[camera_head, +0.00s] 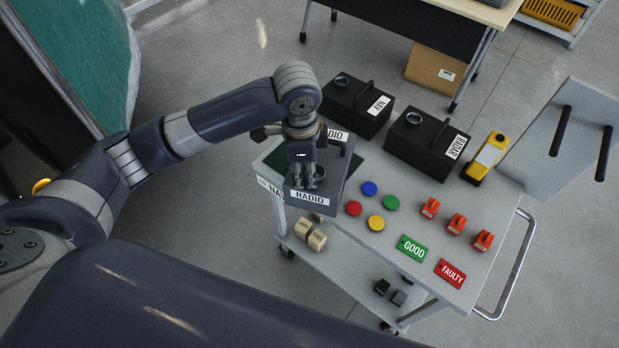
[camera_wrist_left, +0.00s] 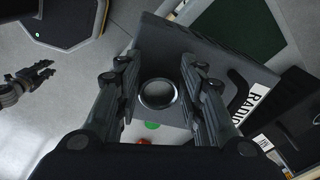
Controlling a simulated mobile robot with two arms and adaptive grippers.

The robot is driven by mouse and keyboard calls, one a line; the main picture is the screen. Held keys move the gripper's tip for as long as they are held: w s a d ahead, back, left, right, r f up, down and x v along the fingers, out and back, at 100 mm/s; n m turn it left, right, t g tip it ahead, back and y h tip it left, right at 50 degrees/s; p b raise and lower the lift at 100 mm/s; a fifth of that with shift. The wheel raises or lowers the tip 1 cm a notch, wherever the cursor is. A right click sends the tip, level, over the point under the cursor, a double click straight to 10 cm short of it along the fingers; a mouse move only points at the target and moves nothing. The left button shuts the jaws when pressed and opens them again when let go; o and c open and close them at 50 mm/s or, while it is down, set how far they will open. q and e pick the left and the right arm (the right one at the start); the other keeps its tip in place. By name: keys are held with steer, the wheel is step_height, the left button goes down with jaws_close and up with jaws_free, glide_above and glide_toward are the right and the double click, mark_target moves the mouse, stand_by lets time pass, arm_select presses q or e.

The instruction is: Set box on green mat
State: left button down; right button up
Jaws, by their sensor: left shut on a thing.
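A dark grey box (camera_head: 335,182) labelled RADIO is in my left gripper (camera_head: 305,180), at the left end of the cart. The fingers stand around a round ring on the box's top, also seen in the left wrist view (camera_wrist_left: 157,93). The dark green mat (camera_head: 275,158) lies on the cart's far left corner, largely hidden by the box and gripper. It also shows beyond the box in the wrist view (camera_wrist_left: 238,25). I cannot tell whether the box touches it. My right gripper (camera_wrist_left: 45,72) shows small at the left of the wrist view; its opening is unclear.
Black NAV (camera_head: 357,105) and RADAR (camera_head: 428,142) boxes stand along the cart's back edge. Coloured discs (camera_head: 369,188), orange items (camera_head: 456,223) and GOOD (camera_head: 412,248) and FAULTY (camera_head: 450,273) plates lie on the cart top (camera_head: 385,265). A yellow device (camera_head: 485,158) stands at back right.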

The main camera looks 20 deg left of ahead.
arm_select(q)
steer(key=w+a, duration=0.1)
steer(key=w, duration=0.2)
steer(key=w+a+p, duration=0.1)
steer(key=w+a, duration=0.2)
steer(key=w, duration=0.2)
steer(key=shift+w+a+f+p, duration=0.15)
steer(key=shift+w+f+p, duration=0.15)
steer(key=shift+p, duration=0.1)
step_height(320, 180, down, 3)
steer(key=shift+r+p, duration=0.1)
steer(key=shift+p, duration=0.55)
steer(key=shift+f, duration=0.35)
steer(key=c, duration=1.1)
jaws_free()
steer(key=shift+s+f, duration=0.15)
steer(key=shift+o, duration=0.2)
step_height(320, 180, up, 12)
steer(key=s+b, duration=0.1)
steer(key=b, duration=0.1)
steer(key=shift+a, duration=0.2)
